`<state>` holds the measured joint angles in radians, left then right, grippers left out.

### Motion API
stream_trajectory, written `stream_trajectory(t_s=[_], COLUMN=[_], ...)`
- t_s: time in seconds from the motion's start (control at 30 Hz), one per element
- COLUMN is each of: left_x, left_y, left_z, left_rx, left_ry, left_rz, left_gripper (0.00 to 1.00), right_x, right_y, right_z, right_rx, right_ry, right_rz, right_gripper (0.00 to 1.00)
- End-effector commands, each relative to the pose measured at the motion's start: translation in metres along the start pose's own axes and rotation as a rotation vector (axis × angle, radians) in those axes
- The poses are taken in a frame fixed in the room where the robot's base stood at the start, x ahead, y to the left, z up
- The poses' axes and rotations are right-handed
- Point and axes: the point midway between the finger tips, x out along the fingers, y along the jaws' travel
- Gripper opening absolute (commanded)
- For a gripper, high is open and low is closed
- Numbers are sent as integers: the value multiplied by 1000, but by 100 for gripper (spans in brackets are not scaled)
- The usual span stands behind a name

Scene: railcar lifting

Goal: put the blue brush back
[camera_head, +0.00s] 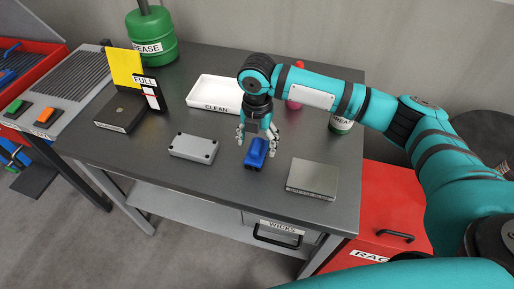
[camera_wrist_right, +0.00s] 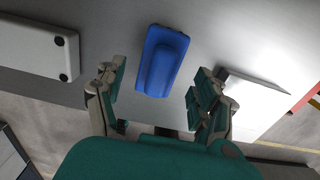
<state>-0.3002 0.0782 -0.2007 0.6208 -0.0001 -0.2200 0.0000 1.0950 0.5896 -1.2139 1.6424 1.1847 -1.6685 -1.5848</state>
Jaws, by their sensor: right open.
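The blue brush (camera_head: 256,153) lies on the dark grey table near its front edge, between a grey box and a flat grey plate. My right gripper (camera_head: 257,146) is just above it, pointing down, with its fingers apart on either side. In the right wrist view the brush (camera_wrist_right: 163,60) lies ahead of the open fingers of my right gripper (camera_wrist_right: 158,97), with visible space on both sides. Nothing is between the fingers there. My left gripper is not in view.
A grey box (camera_head: 193,147) stands left of the brush and a grey plate (camera_head: 312,179) right of it. A white tray marked CLEAN (camera_head: 214,92) sits behind. A green grease can (camera_head: 152,37), a yellow card (camera_head: 122,66) and a red cabinet (camera_head: 395,205) are also around.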

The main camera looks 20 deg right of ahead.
Motion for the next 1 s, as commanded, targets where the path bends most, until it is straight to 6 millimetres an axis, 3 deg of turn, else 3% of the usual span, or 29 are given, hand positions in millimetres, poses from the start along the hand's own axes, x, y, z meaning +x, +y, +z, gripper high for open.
stream_trajectory(t_s=[0.2,0.4,0.6,1.0], left_x=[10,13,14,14], left_y=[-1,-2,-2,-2], left_z=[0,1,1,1], left_rx=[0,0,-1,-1], left_ry=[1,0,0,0], left_rz=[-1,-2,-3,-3], left_gripper=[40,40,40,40], right_x=[-48,-79,-90,-90], right_y=[1,1,0,0], right_z=[1,0,0,0], right_rx=[0,0,0,1], right_ry=[-3,-1,0,0], right_rz=[4,2,1,0], right_gripper=[70,70,70,70])
